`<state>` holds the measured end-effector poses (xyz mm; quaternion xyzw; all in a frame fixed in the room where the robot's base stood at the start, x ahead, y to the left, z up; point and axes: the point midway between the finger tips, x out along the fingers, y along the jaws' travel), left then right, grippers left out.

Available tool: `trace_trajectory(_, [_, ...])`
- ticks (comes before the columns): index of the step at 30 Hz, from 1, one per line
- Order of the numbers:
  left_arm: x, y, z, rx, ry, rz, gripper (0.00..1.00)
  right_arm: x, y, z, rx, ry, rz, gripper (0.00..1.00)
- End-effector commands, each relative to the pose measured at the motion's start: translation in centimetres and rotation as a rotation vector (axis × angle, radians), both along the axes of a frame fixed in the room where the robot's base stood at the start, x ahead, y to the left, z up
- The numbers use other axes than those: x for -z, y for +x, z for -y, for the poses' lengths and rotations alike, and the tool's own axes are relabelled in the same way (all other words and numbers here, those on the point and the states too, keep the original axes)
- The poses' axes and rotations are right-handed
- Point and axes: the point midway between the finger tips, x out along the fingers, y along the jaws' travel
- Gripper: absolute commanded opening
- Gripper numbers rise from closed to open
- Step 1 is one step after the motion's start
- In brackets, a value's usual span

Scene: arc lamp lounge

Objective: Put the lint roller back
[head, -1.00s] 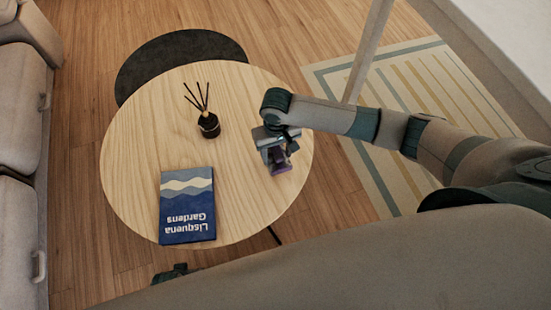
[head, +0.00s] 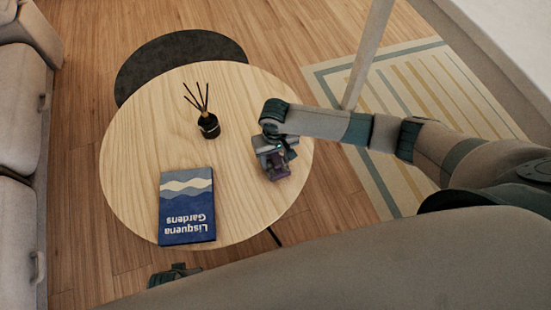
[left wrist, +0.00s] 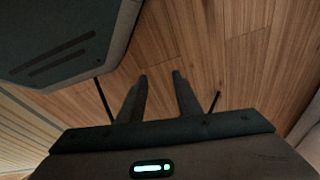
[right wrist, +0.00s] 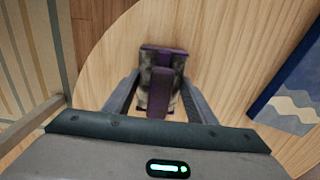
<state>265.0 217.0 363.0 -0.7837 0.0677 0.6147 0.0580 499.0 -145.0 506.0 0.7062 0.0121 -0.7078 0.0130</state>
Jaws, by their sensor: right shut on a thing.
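The lint roller (right wrist: 161,92), with purple ends, a purple handle and a mottled grey middle, is between the fingers of my right gripper (right wrist: 160,98) in the right wrist view. My right gripper (head: 278,174) is shut on it over the right side of the round table; in the head view only a bit of purple (head: 277,163) shows between the fingers. I cannot tell whether the roller touches the tabletop. My left gripper (left wrist: 161,74) is open and empty above the wooden floor, and partly shows at the bottom of the head view (head: 174,273).
The round wooden table (head: 140,130) also bears a blue book (head: 187,206) at the front left and a black reed diffuser (head: 208,125) near the middle. The tabletop's right side is otherwise clear. A dark round pouf (head: 180,48) stands behind, a sofa (head: 20,130) at left.

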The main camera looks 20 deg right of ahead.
Motion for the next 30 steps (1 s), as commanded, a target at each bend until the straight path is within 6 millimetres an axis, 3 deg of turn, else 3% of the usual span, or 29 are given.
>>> trace_trajectory(7, [0.3, -0.5, -0.1, -0.001, 0.001, -0.008, 0.31, 0.2, 0.0, 0.0, 0.001, 0.000, 0.000, 0.30])
trace_trajectory(8, [0.4, -0.5, -0.1, -0.001, 0.002, -0.010, 0.31, 0.2, 0.0, 0.0, 0.001, -0.001, 0.000, 0.54])
trace_trajectory(10, [0.7, -0.7, -0.1, -0.001, 0.002, -0.015, 0.31, 0.2, 0.0, 0.0, 0.001, -0.001, 0.000, 0.70])
trace_trajectory(22, [0.3, 0.8, -0.1, -0.001, 0.002, 0.005, 0.31, 0.0, 0.0, 0.0, 0.000, 0.000, 0.001, 0.70])
trace_trajectory(30, [0.3, 0.6, -0.1, -0.001, 0.000, 0.008, 0.31, -2.6, 0.1, 0.0, 0.001, 0.000, 0.001, 0.70])
